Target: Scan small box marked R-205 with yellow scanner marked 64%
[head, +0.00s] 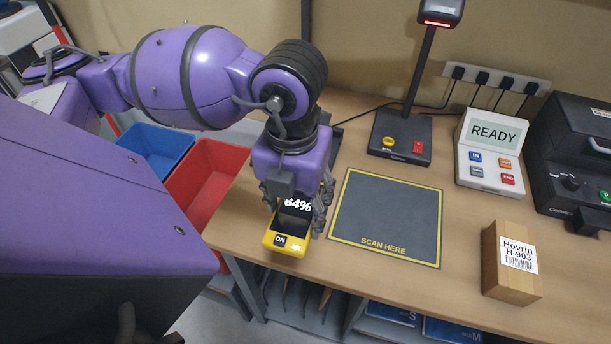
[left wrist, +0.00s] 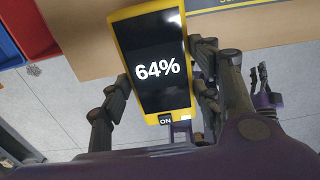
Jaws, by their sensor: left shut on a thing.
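My left gripper (head: 297,209) is shut on the yellow scanner (head: 286,241), with its fingers on both sides of the body. The scanner's dark screen reads 64% and its ON label shows. In the left wrist view the scanner (left wrist: 160,100) sits between the finger links, its screen facing that camera, with table edge and floor behind it. In the head view it is near the table's front left corner, left of the scan mat. No small box marked R-205 shows; the only box in view (head: 500,275) is brown and its label reads Hovrin H-903.
The dark SCAN HERE mat (head: 388,215) is empty. Behind it stands a fixed scanner post (head: 415,85). A READY terminal (head: 490,150) and a black machine (head: 580,150) stand at the right. Blue (head: 152,148) and red (head: 215,165) bins are left of the wooden table (head: 460,270).

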